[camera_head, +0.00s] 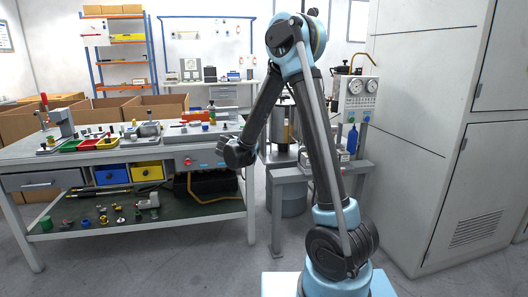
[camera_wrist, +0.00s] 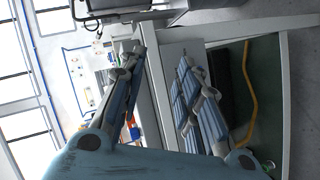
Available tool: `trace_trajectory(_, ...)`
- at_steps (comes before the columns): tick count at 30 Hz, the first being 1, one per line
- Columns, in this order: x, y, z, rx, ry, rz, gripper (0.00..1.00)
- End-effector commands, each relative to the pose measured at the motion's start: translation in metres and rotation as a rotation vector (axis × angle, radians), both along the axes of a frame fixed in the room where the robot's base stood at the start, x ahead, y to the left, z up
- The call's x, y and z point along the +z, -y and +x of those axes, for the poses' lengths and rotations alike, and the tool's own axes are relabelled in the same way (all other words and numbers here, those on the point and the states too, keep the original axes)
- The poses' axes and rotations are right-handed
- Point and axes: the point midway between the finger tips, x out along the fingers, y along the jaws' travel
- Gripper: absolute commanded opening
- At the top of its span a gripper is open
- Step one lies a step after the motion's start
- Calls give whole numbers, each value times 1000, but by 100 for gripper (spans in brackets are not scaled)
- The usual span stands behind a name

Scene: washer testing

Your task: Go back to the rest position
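My arm stands in the middle of the head view, raised and bent at its blue elbow, with the forearm slanting down to the left. Its dark wrist end is in front of the right end of the workbench (camera_head: 215,145). My gripper (camera_wrist: 162,58) shows in the wrist view with its two blue-grey fingers spread apart. Nothing is between the fingers, and the workbench's pale frame (camera_wrist: 178,48) shows behind them. In the head view I cannot make out the fingers.
The workbench carries red and green trays (camera_head: 72,145), a small press (camera_head: 62,122) and other parts. A grey test stand (camera_head: 290,175) with gauges (camera_head: 355,87) is behind my arm. A tall grey cabinet (camera_head: 415,130) closes off the right. Bare floor (camera_head: 225,262) shows at the front.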

Motion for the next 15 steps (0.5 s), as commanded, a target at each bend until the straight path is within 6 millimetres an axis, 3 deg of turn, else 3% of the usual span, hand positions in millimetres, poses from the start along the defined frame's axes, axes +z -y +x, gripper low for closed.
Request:
trace_trajectory(3,12,42,-13,-66,-50,43,31)
trace_trajectory(15,32,160,-80,-270,-215,195,31)
